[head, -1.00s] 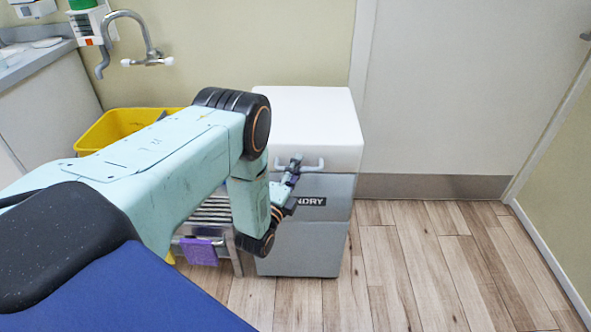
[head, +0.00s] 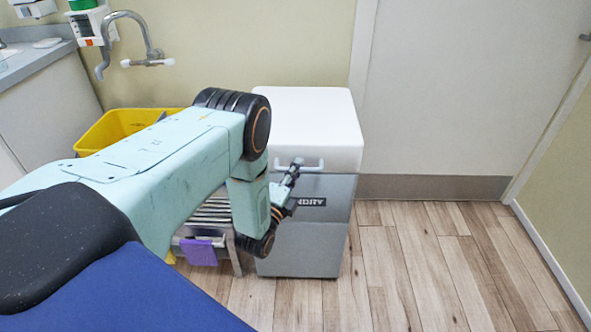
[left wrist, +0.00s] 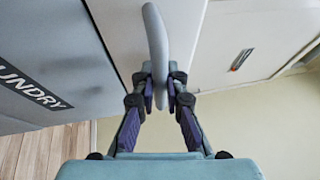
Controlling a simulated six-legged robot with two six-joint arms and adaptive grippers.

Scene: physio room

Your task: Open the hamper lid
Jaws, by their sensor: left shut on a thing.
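The hamper (head: 325,230) is a grey box with a dark laundry label on its front, partly covered by my arm in the head view. Its white lid (head: 310,120) lies flat and closed on top. A pale handle (head: 312,166) sticks out from the lid's front; it also shows in the left wrist view (left wrist: 155,40). My left gripper (head: 293,167) is at the left part of the handle. In the left wrist view its fingers (left wrist: 160,88) are shut on the handle, one on each side. My right gripper is not in view.
A yellow bucket (head: 115,127) stands left of the hamper, behind my arm. A slatted rack with a purple cloth (head: 200,252) is close to the hamper's left side. A door (head: 460,90) is behind to the right. The wooden floor (head: 430,270) at right is clear.

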